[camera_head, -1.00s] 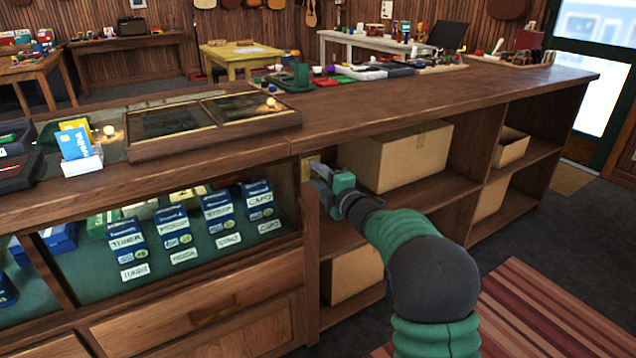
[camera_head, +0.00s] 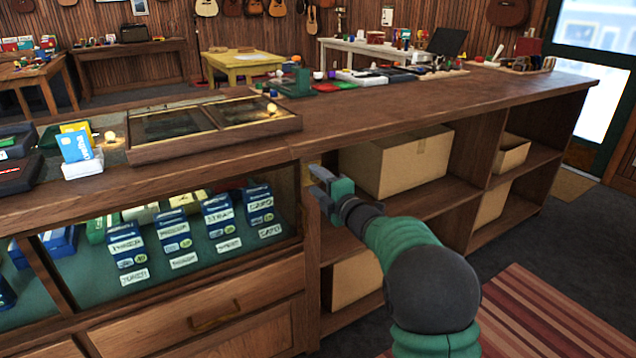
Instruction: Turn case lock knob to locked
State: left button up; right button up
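The glass display case (camera_head: 180,235) is built into the wooden counter, with rows of small labelled boxes behind its glass. My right gripper (camera_head: 318,186) is at the wooden post (camera_head: 310,262) at the case's right end, just below the countertop. Its two fingers look spread apart, with nothing visible between them. My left gripper is out of view.
Open shelves with cardboard boxes (camera_head: 400,160) lie right of the post, close to my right arm. A card holder (camera_head: 82,163) and a framed glass tray (camera_head: 215,125) stand on the countertop. The countertop's right stretch is mostly clear.

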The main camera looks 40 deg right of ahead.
jog(key=shift+r, duration=0.1)
jog(key=shift+s, duration=0.2)
jog(key=s+a+p, duration=0.1)
jog(key=s+p, duration=0.2)
jog(key=s, duration=1.3)
jog(key=shift+s+p, duration=0.2)
jog(key=shift+p, duration=0.15)
jog(key=shift+a, duration=0.1)
